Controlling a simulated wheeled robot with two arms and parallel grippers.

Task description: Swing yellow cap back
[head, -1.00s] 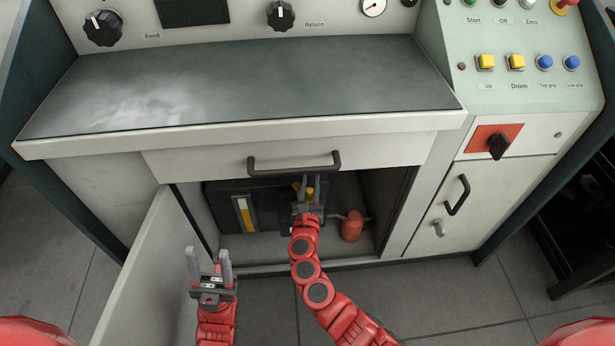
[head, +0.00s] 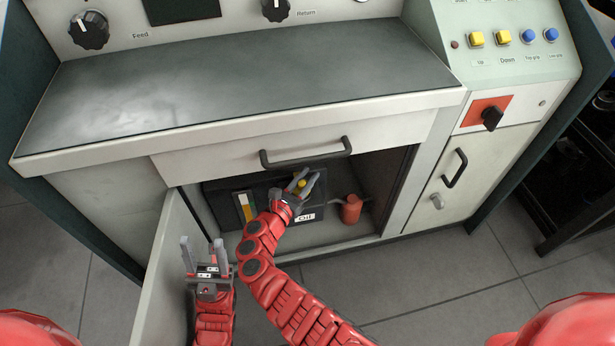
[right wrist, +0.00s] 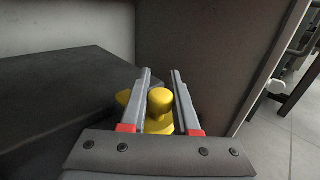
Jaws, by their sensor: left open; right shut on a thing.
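The yellow cap (head: 302,183) sits on top of a black box (head: 225,214) with an OIL label inside the open lower cabinet. My right gripper (head: 307,183) reaches into the cabinet and is shut on the cap. In the right wrist view the cap's rounded yellow knob (right wrist: 160,102) lies between the two grey fingers, with more yellow beside and below it. The gripper hides part of the cap and the box. My left gripper (head: 203,250) is open and empty, fingers up, in front of the cabinet near its door.
The cabinet door (head: 165,270) stands open at the left. A drawer with a dark handle (head: 305,154) overhangs the opening. A red can (head: 351,208) stands right of the box. Floor in front at the right is clear.

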